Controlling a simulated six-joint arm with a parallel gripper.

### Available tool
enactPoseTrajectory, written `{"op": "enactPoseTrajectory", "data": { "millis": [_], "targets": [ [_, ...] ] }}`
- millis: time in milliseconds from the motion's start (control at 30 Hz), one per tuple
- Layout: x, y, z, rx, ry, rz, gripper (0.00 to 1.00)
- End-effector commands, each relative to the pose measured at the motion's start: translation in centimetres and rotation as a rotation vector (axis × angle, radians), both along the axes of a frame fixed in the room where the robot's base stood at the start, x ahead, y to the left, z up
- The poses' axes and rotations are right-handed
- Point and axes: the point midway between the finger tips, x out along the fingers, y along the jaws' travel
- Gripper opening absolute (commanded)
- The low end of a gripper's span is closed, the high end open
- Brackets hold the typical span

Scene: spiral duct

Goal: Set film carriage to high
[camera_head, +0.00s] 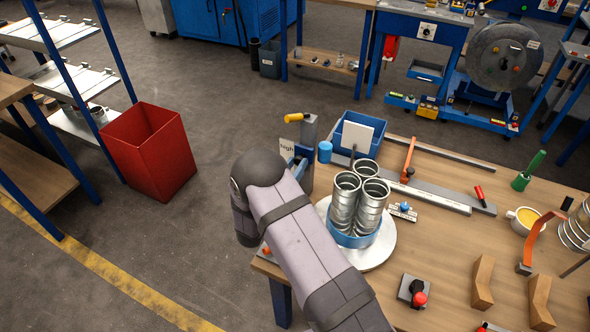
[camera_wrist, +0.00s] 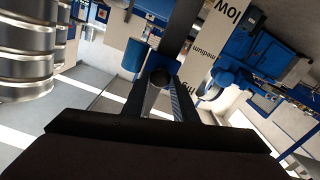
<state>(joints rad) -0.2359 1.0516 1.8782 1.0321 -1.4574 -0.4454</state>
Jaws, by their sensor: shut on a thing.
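In the wrist view the fingers of my gripper (camera_wrist: 160,92) are closed around a dark round knob (camera_wrist: 160,77), which I take to be the film carriage's. A white label strip (camera_wrist: 205,52) beside it reads low, medium and, partly hidden by a finger, high. The picture is turned over, with low at the top. The knob is level with the high end of the strip. In the head view the strip's high label (camera_head: 288,151) shows beside the grey mast (camera_head: 308,132) with a blue part (camera_head: 303,164). My arm hides my gripper and the lower strip there.
Spiral metal ducts (camera_head: 357,199) stand in a blue ring on a grey turntable (camera_head: 383,245), close to my arm; they also show in the wrist view (camera_wrist: 25,45). A blue bin (camera_head: 357,133) and blue cylinder (camera_head: 325,151) stand behind. A red bin (camera_head: 148,150) is on the floor.

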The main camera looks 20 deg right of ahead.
Motion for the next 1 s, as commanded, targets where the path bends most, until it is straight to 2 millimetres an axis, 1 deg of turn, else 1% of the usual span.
{"op": "enactPoseTrajectory", "data": {
  "millis": [33,67,367,400,433,467,767,867,1000],
  "targets": [
    [0.1,0.0,1.4,-0.002,-0.008,0.001,0.0],
    [0.1,0.0,1.6,-0.002,-0.008,0.001,0.0],
    [0.2,0.0,1.7,-0.004,-0.014,0.0,0.0],
    [0.2,0.0,1.7,-0.004,-0.014,0.0,0.35],
    [0.2,0.0,1.7,-0.004,-0.014,0.0,0.42],
    [0.2,0.0,1.6,-0.004,-0.012,0.0,0.44],
    [0.0,0.1,1.4,-0.002,-0.006,0.001,0.44],
    [-0.3,0.4,1.3,-0.001,-0.006,0.001,0.44],
    [-1.3,1.5,1.2,-0.002,-0.006,0.003,0.44]
  ]
}}
